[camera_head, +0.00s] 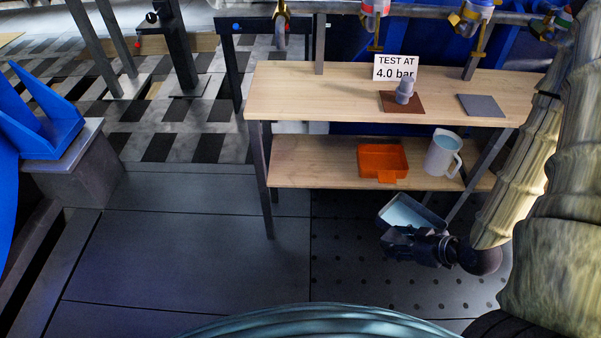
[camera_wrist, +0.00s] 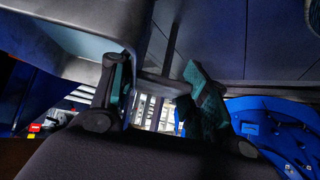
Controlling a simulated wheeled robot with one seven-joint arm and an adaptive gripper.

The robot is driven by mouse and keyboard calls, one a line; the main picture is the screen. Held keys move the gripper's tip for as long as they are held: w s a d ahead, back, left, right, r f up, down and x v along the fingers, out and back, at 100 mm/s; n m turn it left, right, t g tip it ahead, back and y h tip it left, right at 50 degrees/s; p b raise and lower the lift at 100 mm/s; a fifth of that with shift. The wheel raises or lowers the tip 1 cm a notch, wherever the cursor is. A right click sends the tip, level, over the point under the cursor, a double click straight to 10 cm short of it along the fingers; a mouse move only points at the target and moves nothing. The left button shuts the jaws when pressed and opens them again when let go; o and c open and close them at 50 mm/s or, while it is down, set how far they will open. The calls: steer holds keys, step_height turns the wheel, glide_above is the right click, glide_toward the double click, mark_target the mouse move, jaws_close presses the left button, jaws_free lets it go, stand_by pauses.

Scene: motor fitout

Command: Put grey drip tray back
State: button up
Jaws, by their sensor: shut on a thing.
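The grey drip tray (camera_head: 383,218) is in front of and below the bench's lower shelf, near its right leg, and looks slightly tilted. Its inside looks pale blue; I cannot tell whether that is liquid. My gripper (camera_head: 392,240) is shut on the tray's near side and holds it above the dark floor. In the wrist view, the tray (camera_wrist: 85,50) fills the upper left. A tab of it (camera_wrist: 162,84) sits between the two fingers of my gripper (camera_wrist: 158,90).
The wooden bench has a lower shelf (camera_head: 315,160) with an orange tray (camera_head: 382,175) and a grey jug (camera_head: 436,158); its left part is clear. The upper top holds a grey fitting (camera_head: 404,92) on a brown mat (camera_head: 390,106), a grey mat (camera_head: 481,105) and a sign (camera_head: 395,67).

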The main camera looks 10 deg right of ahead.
steer(key=w+a+b, duration=0.5)
steer(key=w+a, duration=0.1)
steer(key=w, duration=0.5)
steer(key=w+a+b, duration=0.6)
steer(key=w, duration=0.5)
steer(key=w+a+b, duration=0.6)
steer(key=w+a, duration=0.1)
steer(key=w, duration=0.5)
steer(key=shift+a, duration=0.1)
steer(key=shift+w+f+b, duration=0.15)
steer(key=shift+f+b, duration=0.2)
steer(key=shift+b, duration=0.2)
step_height(320, 180, down, 3)
steer(key=b, duration=0.3)
steer(key=shift+b, duration=0.3)
steer(key=shift+r, duration=0.1)
steer(key=o, duration=1.5)
